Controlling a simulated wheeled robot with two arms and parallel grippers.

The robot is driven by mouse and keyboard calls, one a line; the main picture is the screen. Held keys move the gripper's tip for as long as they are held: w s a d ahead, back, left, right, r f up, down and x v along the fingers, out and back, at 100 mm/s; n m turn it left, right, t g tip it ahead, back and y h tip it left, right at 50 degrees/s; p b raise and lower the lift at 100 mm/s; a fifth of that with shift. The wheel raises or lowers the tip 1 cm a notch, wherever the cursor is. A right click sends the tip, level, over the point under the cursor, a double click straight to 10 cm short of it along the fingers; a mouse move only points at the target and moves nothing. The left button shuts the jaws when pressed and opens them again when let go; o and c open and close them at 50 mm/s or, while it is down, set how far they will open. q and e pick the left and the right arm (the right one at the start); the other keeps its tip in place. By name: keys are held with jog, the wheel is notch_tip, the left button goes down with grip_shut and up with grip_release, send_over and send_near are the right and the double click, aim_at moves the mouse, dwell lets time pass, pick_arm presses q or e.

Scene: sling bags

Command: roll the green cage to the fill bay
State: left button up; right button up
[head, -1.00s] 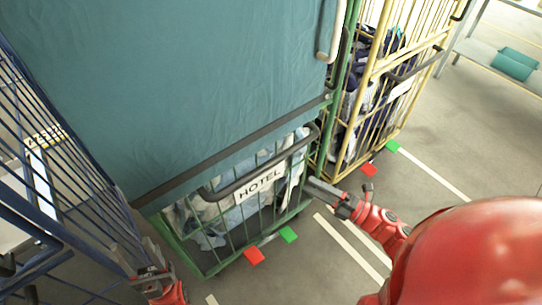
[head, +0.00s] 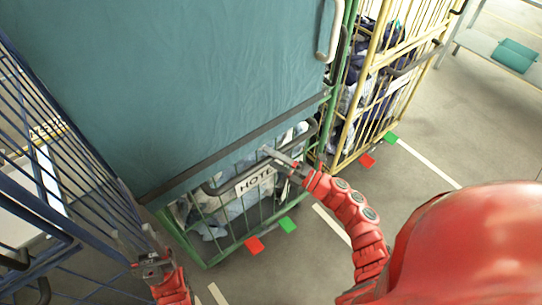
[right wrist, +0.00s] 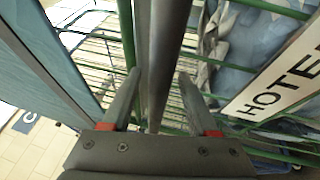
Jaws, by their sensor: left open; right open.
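The green cage (head: 183,238) stands in front of me with a teal cover (head: 200,85) over its upper part and pale laundry in its lower part. Its front has a white HOTEL sign (head: 252,183) and a dark handle bar (head: 221,187). My right gripper (head: 270,153) is open at this bar, over the sign's upper right. In the right wrist view the bar (right wrist: 163,60) runs between the open fingers (right wrist: 158,78), and I see no grip on it. My left gripper (head: 142,240) is open and empty, low at the left, apart from the green cage.
A blue cage (head: 95,172) stands close at the left. A yellow cage (head: 372,75) with dark laundry stands close on the right. Red (head: 254,245) and green (head: 288,225) pedals stick out at the green cage's foot. The floor (head: 455,110) at the right is clear, with white lines.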

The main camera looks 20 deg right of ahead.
grip_shut()
dwell(1.3)
